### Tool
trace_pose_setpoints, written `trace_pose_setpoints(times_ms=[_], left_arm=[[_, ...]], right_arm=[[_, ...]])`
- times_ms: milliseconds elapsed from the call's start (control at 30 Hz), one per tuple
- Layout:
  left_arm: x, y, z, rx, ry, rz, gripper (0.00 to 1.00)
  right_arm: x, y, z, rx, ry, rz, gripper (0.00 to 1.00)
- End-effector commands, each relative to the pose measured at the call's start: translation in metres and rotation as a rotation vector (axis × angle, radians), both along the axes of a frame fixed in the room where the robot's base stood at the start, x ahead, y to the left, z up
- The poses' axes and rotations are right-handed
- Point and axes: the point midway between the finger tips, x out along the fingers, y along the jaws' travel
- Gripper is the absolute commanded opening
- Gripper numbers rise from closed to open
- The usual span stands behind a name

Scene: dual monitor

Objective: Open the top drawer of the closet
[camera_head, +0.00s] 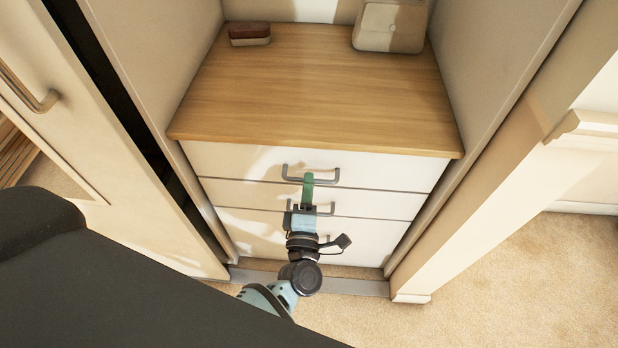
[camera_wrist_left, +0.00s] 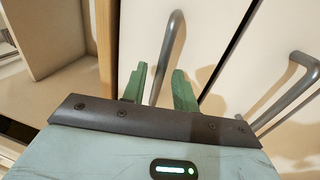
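The closet's top drawer (camera_head: 235,162) is a white front under the wooden top, and it looks flush with the closet. Its grey bar handle (camera_head: 326,182) also shows in the left wrist view (camera_wrist_left: 170,50). My left gripper (camera_head: 308,178) has its green fingertips at this handle. In the left wrist view its two fingers (camera_wrist_left: 160,72) are apart, with the handle bar between them in the picture. I cannot tell whether they touch it. The head view shows the fingers nearly as one. My right gripper is not in view.
The lower drawers have similar handles; one shows in the left wrist view (camera_wrist_left: 290,95). A small brown-and-white box (camera_head: 250,34) and a beige case (camera_head: 391,27) stand on the wooden top (camera_head: 310,90). Side panels flank the drawers. Carpet (camera_head: 500,290) is clear at the right.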

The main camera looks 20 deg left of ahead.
Motion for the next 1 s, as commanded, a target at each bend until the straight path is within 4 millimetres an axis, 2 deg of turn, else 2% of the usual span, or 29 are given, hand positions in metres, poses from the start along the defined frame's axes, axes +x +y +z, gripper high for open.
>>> trace_pose_setpoints(times_ms=[200, 500, 533, 733, 1000], left_arm=[[0.018, 0.006, 0.003, 0.001, 0.001, 0.000, 0.29], [0.021, 0.006, 0.004, 0.001, 0.001, 0.000, 0.29], [0.021, 0.006, 0.004, 0.001, 0.001, 0.000, 0.28], [0.021, 0.006, 0.004, 0.001, 0.001, -0.001, 0.01], [0.021, 0.006, 0.004, 0.001, 0.001, -0.001, 0.00]], right_arm=[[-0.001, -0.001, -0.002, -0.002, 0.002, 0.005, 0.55], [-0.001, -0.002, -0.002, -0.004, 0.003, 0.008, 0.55], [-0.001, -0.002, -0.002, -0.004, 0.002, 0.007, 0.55], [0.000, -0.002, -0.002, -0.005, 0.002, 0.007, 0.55], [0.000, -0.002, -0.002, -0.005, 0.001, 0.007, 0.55]])
